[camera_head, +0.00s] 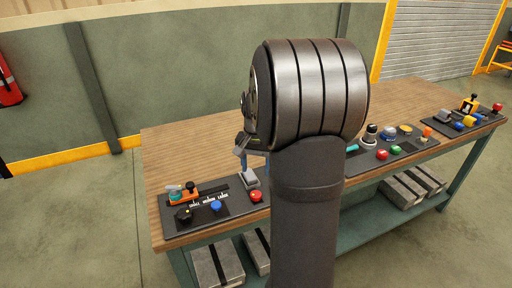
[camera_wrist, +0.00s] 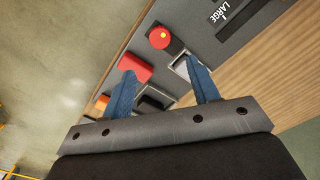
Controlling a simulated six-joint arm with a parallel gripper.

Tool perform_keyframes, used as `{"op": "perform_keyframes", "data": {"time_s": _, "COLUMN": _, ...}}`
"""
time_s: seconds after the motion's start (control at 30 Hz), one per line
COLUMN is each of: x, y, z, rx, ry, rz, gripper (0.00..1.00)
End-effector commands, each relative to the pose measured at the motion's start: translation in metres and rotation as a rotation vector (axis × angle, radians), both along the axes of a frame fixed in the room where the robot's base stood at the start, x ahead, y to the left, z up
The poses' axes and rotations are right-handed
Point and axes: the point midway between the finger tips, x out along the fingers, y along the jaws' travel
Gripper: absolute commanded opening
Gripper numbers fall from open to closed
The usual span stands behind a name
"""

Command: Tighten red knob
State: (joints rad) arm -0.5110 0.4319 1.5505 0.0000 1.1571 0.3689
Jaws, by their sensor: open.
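A round red knob (camera_wrist: 159,38) with a yellow centre shows at the top of the wrist view, on a dark panel. What looks like the same red knob (camera_head: 257,196) sits at the right end of the left panel in the head view. My gripper (camera_wrist: 160,69) is open and empty, with its two blue fingers apart above the panels. The red knob lies beyond the fingertips, not between them. A red block-shaped part (camera_wrist: 135,68) lies by the left finger. In the head view my arm hides most of the gripper and the bench middle.
The left panel (camera_head: 240,207) also carries a blue knob (camera_head: 216,206), a black knob (camera_head: 183,215) and a grey lever (camera_head: 249,179). The wooden bench top (camera_head: 160,150) is bare behind the panels.

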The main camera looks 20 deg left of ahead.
Motion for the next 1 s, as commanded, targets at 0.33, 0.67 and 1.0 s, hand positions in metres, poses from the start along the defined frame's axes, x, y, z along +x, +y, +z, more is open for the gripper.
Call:
{"op": "perform_keyframes", "data": {"time_s": 0.33, "x": 0.0, "y": 0.0, "z": 0.065, "rx": 0.001, "ry": -0.003, "rz": 0.0, "gripper": 0.55}}
{"op": "perform_keyframes", "data": {"time_s": 0.67, "x": 0.0, "y": 0.0, "z": 0.076, "rx": 0.0, "ry": -0.001, "rz": 0.0, "gripper": 0.55}}
{"op": "perform_keyframes", "data": {"time_s": 1.0, "x": 0.0, "y": 0.0, "z": 0.074, "rx": 0.0, "ry": -0.001, "rz": 0.0, "gripper": 0.55}}
